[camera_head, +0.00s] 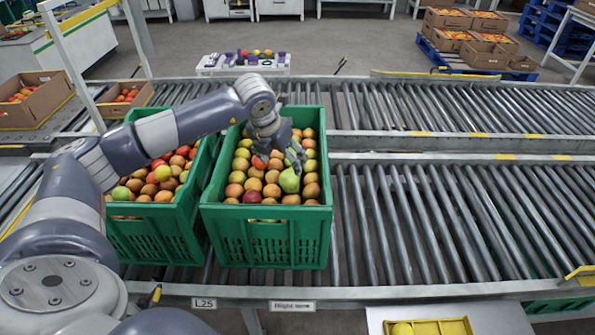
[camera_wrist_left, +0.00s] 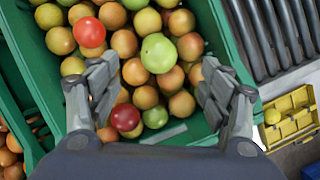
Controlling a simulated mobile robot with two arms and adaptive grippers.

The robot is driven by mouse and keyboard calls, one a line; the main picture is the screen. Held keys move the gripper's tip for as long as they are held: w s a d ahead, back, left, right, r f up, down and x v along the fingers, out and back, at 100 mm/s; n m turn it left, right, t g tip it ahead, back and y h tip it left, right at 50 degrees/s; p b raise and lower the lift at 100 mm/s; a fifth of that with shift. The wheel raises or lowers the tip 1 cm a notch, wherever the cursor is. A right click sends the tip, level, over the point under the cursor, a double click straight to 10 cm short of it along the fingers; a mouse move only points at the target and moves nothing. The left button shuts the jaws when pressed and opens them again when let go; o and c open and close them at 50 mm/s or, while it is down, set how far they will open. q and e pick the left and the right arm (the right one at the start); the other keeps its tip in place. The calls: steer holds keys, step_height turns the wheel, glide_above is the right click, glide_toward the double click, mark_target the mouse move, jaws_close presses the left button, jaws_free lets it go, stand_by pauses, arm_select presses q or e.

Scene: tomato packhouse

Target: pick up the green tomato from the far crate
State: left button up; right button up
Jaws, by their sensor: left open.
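The green tomato (camera_head: 289,181) lies among orange, yellowish and red tomatoes in the right-hand green crate (camera_head: 266,245), near its right side. In the left wrist view this pale green tomato (camera_wrist_left: 158,53) sits between the lines of the two fingers, just beyond their tips. My left gripper (camera_head: 284,158) is over that crate, open and empty, with its fingers pointing down close to the tomato. In the left wrist view its fingertips (camera_wrist_left: 158,72) stand wide apart. I cannot tell whether a finger touches a tomato. My right gripper is out of view.
Another green crate (camera_head: 150,235) of tomatoes stands close on the left, partly behind my arm. A smaller green tomato (camera_wrist_left: 155,116) and a dark red one (camera_wrist_left: 125,117) lie nearer the crate's wall. Bare rollers (camera_head: 430,225) extend to the right.

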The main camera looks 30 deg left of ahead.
mark_target(288, 174)
arm_select(q)
steer(key=x, duration=0.4)
steer(key=shift+s+f, duration=0.15)
steer(key=shift+s, duration=0.15)
steer(key=shift+w+f, duration=0.15)
steer(key=shift+f, duration=0.1)
steer(key=p+x, duration=0.1)
steer(key=x, duration=0.3)
steer(key=shift+w+f, duration=0.15)
steer(key=shift+f, duration=0.05)
steer(key=shift+w+f, duration=0.1)
steer(key=shift+f, duration=0.1)
steer(key=shift+c, duration=1)
steer(key=c, duration=0.7)
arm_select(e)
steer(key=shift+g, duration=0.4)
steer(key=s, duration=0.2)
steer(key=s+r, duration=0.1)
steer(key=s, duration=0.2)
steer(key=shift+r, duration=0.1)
